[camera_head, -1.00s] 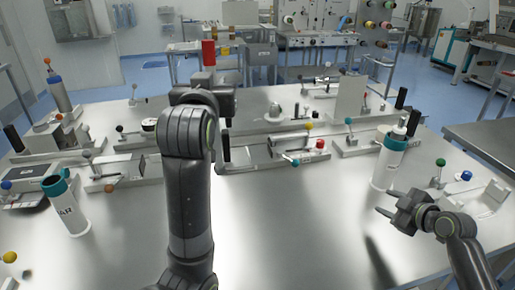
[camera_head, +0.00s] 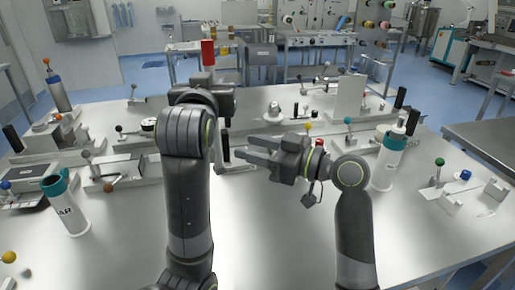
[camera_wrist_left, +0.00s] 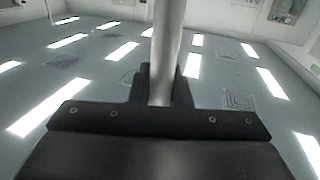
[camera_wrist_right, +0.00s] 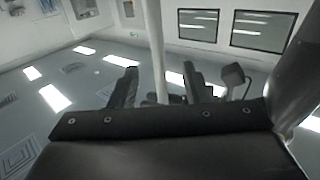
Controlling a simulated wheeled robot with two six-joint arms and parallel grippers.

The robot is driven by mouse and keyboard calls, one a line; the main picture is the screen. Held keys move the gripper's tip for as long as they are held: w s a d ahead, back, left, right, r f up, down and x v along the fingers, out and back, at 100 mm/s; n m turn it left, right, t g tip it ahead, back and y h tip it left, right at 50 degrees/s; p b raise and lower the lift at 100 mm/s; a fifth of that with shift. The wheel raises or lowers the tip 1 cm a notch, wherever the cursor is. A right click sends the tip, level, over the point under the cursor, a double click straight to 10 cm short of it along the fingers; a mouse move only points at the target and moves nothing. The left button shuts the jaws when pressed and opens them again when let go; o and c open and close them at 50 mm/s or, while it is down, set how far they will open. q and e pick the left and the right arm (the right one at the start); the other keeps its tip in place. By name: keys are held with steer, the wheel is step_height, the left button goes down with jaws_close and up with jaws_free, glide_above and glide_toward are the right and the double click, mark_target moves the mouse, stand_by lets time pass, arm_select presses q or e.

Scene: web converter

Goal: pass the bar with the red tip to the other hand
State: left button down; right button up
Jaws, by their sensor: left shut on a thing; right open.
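The bar stands roughly upright in my left gripper (camera_head: 205,92), with its red tip (camera_head: 208,53) showing above the gripper in the head view. The left gripper hides its middle. A black cylinder (camera_head: 226,146) below may be its lower end; I cannot be sure. In the left wrist view the pale bar (camera_wrist_left: 167,45) rises from between the shut fingers. My right gripper (camera_head: 243,146) is open, lower and to the right, its fingers pointing left towards the black cylinder. In the right wrist view the bar (camera_wrist_right: 155,45) appears between its fingers; contact is not visible.
A steel table (camera_head: 280,230) lies below, with its front middle bare. Fixtures with levers and coloured knobs stand along the back and sides. A white tube with a teal rim (camera_head: 68,205) is at left.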

mark_target(219, 138)
steer(key=x, duration=1.1)
steer(key=shift+w+a, duration=0.2)
steer(key=shift+a, duration=0.1)
jaws_close()
arm_select(q)
steer(key=c, duration=1.3)
jaws_free()
steer(key=shift+o, duration=0.2)
